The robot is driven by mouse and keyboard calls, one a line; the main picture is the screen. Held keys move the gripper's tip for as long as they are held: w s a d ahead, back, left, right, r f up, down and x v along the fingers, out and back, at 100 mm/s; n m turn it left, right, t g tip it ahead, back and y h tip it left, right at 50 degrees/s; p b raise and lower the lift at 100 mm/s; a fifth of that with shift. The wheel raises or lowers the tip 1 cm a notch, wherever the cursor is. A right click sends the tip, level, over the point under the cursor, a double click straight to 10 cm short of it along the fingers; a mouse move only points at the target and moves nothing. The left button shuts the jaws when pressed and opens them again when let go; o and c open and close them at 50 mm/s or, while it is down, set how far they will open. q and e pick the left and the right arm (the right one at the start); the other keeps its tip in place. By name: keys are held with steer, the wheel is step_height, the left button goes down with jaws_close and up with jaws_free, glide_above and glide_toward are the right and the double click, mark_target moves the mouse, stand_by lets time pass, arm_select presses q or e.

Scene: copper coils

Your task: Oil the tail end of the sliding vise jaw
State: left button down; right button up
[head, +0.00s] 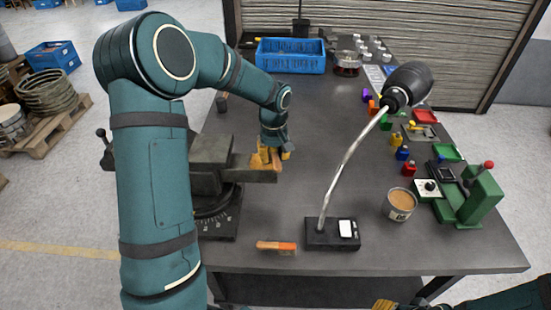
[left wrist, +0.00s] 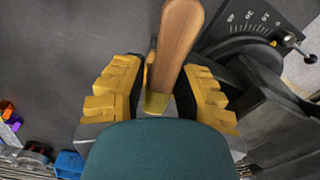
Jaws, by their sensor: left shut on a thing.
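The dark grey vise (head: 212,150) stands at the left of the bench on a round base with an angle scale. A narrower bar (head: 262,176), apparently the sliding jaw's tail end, juts out to the right. My left gripper (head: 268,158) is right above and beside this bar. It is shut on a wooden-handled tool (left wrist: 178,40), which looks like a brush with a brass-coloured collar. My fingers and wrist hide its working end, so I cannot tell whether it touches the vise. My right gripper (head: 383,304) is only partly in view at the bottom edge.
A lamp (head: 345,165) with a bendable stem stands right of the vise. A tin with tan contents (head: 400,204) and a green device (head: 480,197) are farther right. An orange-and-wood piece (head: 277,246) lies near the front edge. A blue crate (head: 290,57) is at the back.

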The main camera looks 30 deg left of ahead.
arm_select(q)
steer(key=shift+s+d+r+p, duration=0.1)
steer(key=shift+r+p, duration=1.1)
steer(key=shift+r, duration=0.9)
arm_select(e)
steer(key=shift+w+v, duration=0.2)
steer(key=shift+v, duration=1.5)
